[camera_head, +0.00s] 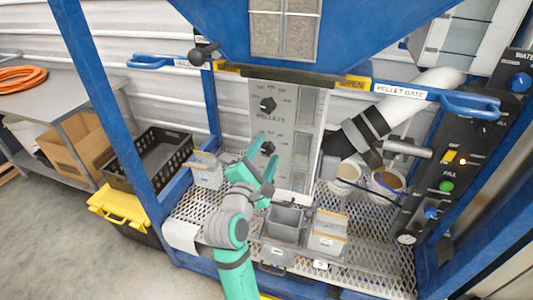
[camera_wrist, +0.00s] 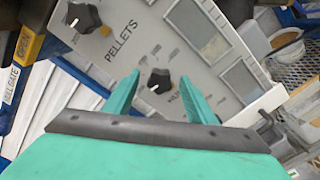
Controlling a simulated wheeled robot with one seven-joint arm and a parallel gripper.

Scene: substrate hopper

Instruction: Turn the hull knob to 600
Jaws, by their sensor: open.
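The grey control panel (camera_head: 283,172) carries two black knobs. The upper knob (camera_head: 268,104) has the word PELLETS below it and also shows in the wrist view (camera_wrist: 84,18). The lower knob (camera_head: 267,148), apparently the hull knob, has a partly hidden label below it. In the wrist view this lower knob (camera_wrist: 159,80) has a white pointer mark toward the lower left; its scale numbers are too small to read. My green gripper (camera_head: 265,154) is open and empty. In the wrist view the fingers (camera_wrist: 160,77) lie on either side of the lower knob; contact is not visible.
The blue hopper (camera_head: 215,22) hangs above the panel. A blue PELLET GATE handle (camera_head: 468,103) sticks out at right, and a second blue handle (camera_head: 150,61) at left. Grey bins (camera_head: 284,223) stand on the mesh shelf (camera_head: 370,279) below. White buckets (camera_head: 345,178) stand right of the panel.

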